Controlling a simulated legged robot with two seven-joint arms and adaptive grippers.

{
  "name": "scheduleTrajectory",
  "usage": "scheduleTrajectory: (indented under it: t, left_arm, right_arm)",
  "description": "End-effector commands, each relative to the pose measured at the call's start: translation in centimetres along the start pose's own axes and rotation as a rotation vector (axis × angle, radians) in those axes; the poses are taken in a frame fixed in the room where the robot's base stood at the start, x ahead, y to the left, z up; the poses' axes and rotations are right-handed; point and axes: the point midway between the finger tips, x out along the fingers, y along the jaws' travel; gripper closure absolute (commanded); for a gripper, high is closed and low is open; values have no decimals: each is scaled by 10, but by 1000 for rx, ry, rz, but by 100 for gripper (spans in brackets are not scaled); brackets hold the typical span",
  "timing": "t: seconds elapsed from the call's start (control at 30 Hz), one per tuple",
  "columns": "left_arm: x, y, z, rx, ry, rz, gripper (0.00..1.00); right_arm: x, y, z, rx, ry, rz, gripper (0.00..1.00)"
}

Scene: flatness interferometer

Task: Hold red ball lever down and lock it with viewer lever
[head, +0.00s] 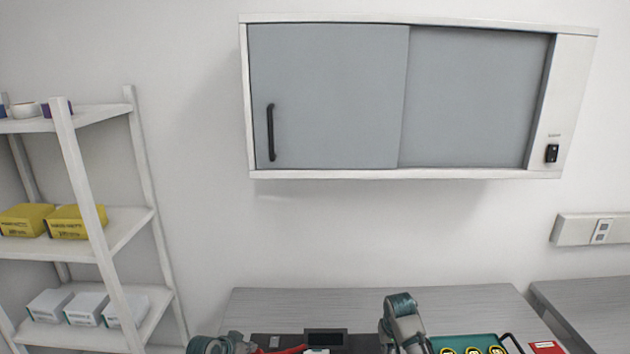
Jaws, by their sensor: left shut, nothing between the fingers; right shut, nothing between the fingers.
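A dark device (262,341) sits at the near edge of the table, mostly cut off by the bottom of the head view. A small dark screen-like block (325,338) stands on it. A red part (293,349) shows low beside my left arm; I cannot tell whether it belongs to the red ball lever. I cannot make out the viewer lever. Grey and teal links of my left arm show at the bottom left, and links of my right arm stand right of the screen block. The fingers of both grippers are out of the picture.
A teal tray (486,339) with several yellow-ringed round pieces lies on the grey table (460,300), right of my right arm. A red item (546,347) is beside it. A wall cabinet (330,95) hangs above. A white shelf rack (85,190) stands left.

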Motion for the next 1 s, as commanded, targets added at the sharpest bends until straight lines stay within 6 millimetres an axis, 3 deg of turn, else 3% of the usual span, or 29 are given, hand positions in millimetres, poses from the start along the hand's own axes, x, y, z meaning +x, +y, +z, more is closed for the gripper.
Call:
scheduleTrajectory:
  t: [0.8, 1.0]
  left_arm:
    - [-53, -1, -55, 0, 2, -2, 100]
    - [-60, -1, -62, 0, 2, -1, 100]
  right_arm:
    - [-75, 0, -16, 0, 4, 0, 100]
    - [-84, 0, -18, 0, 4, 0, 100]
